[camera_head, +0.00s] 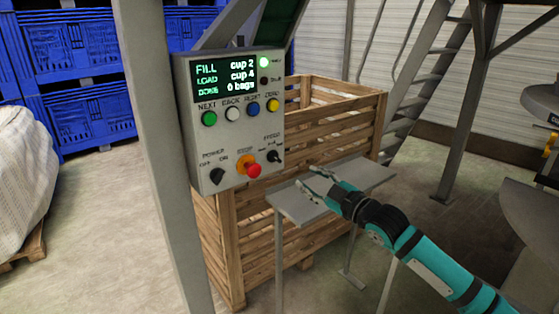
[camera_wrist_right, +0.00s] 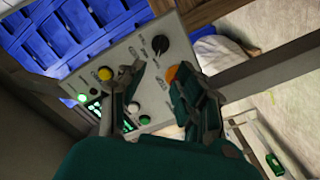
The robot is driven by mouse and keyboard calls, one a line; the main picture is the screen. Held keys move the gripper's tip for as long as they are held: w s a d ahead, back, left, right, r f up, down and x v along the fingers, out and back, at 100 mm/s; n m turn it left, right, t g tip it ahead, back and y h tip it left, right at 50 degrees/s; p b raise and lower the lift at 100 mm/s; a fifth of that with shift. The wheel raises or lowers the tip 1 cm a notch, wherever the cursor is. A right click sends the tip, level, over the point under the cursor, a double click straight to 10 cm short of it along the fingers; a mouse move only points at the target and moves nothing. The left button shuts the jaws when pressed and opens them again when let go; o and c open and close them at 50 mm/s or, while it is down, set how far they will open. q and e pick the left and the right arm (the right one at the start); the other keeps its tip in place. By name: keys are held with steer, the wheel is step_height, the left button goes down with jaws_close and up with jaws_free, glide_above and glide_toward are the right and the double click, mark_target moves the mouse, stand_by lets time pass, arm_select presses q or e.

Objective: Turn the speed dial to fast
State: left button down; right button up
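The control box (camera_head: 207,146) is on a grey post. Its speed dial (camera_head: 275,157) is a small black knob at the lower right, under a "SPEED" label. Its small position labels are too blurred to read, and I cannot tell its setting. In the right wrist view, the black knob on the yellow button's side (camera_wrist_right: 160,44) appears to be this dial, beyond the fingertips. My right gripper (camera_head: 314,183) is to the right of and below the dial, apart from it. Its fingers (camera_wrist_right: 163,72) are spread with nothing between them. My left gripper is not in view.
A red-topped stop button (camera_head: 252,169) sits just left of the dial, and a black power knob (camera_head: 217,176) farther left. A yellow button (camera_head: 273,105) is above. A grey shelf (camera_head: 365,173) is under my right gripper. A wooden crate (camera_head: 335,105) stands behind.

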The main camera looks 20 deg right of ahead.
mark_target(278, 160)
steer(key=p+x, duration=0.1)
steer(key=x, duration=1.2)
steer(key=shift+w+a, duration=0.1)
steer(key=shift+c, duration=0.3)
steer(key=shift+f, duration=0.1)
jaws_close()
